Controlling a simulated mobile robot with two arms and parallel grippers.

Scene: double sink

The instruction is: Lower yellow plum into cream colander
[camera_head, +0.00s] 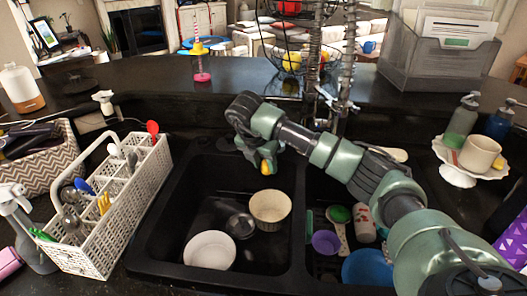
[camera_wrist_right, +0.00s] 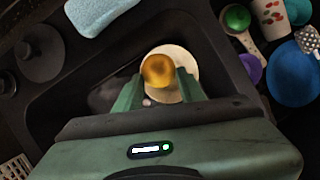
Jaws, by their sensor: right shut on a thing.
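The yellow plum (camera_head: 265,167) is between the fingertips of my right gripper (camera_head: 267,160), which is shut on it. It also shows in the wrist view (camera_wrist_right: 158,70), between the two green fingers (camera_wrist_right: 158,84). The cream colander (camera_head: 270,208) stands upright in the left sink basin, below and apart from the plum in the head view. In the wrist view the colander (camera_wrist_right: 186,60) lies behind the plum, partly covered by it and the fingers. My left gripper is not in view.
A white dish (camera_head: 210,250) and a dark round drain piece (camera_head: 240,226) are beside the colander in the left basin (camera_head: 175,215). The right basin holds a purple cup (camera_head: 325,242), a blue bowl (camera_head: 367,268) and other items. A white utensil basket (camera_head: 110,215) stands at left.

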